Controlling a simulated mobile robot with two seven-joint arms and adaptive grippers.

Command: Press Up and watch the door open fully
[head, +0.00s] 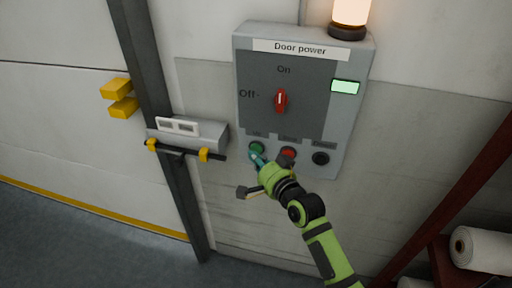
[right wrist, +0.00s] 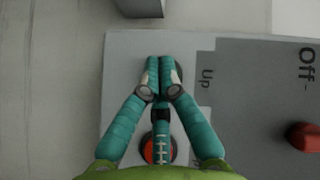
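The grey door control box (head: 352,62), labelled "Door power", is on the wall. Its red rotary switch (head: 281,101) stands upright, toward "On". Below it are the green Up button (head: 257,147), a red button (head: 289,152) and a black button (head: 320,158) labelled "Down". My right gripper (head: 256,158) is at the Up button. In the right wrist view its teal fingers (right wrist: 164,66) are together, empty, and cover most of that button; contact cannot be told. The white door (head: 70,125) at the left reaches down to a yellow strip at the floor. My left gripper is not in view.
A lit lamp (head: 350,14) stands on the box and a green indicator (head: 345,87) glows. A grey bracketed unit (head: 190,135) and yellow blocks (head: 118,97) are left of the box. A dark red rack (head: 452,165) with white rolls (head: 480,249) is at the right.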

